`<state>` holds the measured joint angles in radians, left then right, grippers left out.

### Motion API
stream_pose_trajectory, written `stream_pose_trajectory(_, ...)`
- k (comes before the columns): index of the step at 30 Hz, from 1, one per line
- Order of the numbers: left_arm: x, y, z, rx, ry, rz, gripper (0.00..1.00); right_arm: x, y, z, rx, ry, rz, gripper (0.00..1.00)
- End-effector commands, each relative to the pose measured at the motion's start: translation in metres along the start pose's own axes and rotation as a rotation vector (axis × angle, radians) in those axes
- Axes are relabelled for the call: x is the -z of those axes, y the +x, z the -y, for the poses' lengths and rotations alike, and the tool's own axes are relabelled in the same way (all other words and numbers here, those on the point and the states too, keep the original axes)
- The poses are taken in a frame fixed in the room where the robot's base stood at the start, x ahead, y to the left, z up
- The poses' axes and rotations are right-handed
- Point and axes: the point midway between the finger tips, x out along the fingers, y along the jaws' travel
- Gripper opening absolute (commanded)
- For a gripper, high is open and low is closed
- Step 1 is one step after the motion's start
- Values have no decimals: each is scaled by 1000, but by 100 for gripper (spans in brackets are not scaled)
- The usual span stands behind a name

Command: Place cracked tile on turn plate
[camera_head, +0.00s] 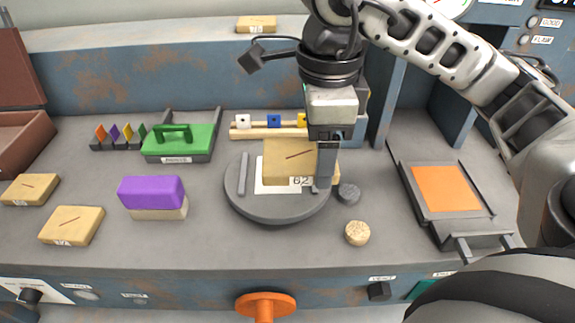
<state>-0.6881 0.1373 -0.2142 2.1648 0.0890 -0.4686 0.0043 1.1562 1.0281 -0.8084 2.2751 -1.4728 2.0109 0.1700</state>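A tan tile (287,158) with a dark crack line on top and a number label on its front is at the turn plate (265,207), over a white square. I cannot tell whether it rests there or is slightly raised. My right gripper (325,175) points down at the tile's right end. One finger overlaps the tile in the picture and hides part of it. The other finger is hidden, so its grip is unclear. Other tan tiles with crack lines lie at the left (30,188) and front left (71,226). My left gripper is not in view.
A purple-topped block (152,192) stands left of the plate. Behind are a green handled block (178,143) and a bead rack (267,131). A grey knob (348,193) and cork (357,233) are right of the plate. An orange-centred tray (447,188) lies farther right.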

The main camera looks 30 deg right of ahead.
Motion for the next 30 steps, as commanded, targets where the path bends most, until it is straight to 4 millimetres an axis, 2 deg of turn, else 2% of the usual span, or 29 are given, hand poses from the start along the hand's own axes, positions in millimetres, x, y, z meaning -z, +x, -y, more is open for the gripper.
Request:
stream_pose_trajectory(6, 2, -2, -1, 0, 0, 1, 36, -18, 24, 52, -4, 2, -1, 35)
stream_pose_trajectory(12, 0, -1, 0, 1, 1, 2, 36, -27, 61, 79, -3, -1, -1, 35)
stream_pose_trajectory(23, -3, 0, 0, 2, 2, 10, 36, -33, 86, 99, -1, -3, -1, 35)
stream_pose_trajectory(27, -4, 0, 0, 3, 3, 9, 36, -32, 109, 97, -2, -4, -1, 35)
stream_pose_trajectory(30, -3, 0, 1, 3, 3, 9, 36, -33, 114, 97, 1, -4, 0, 35)
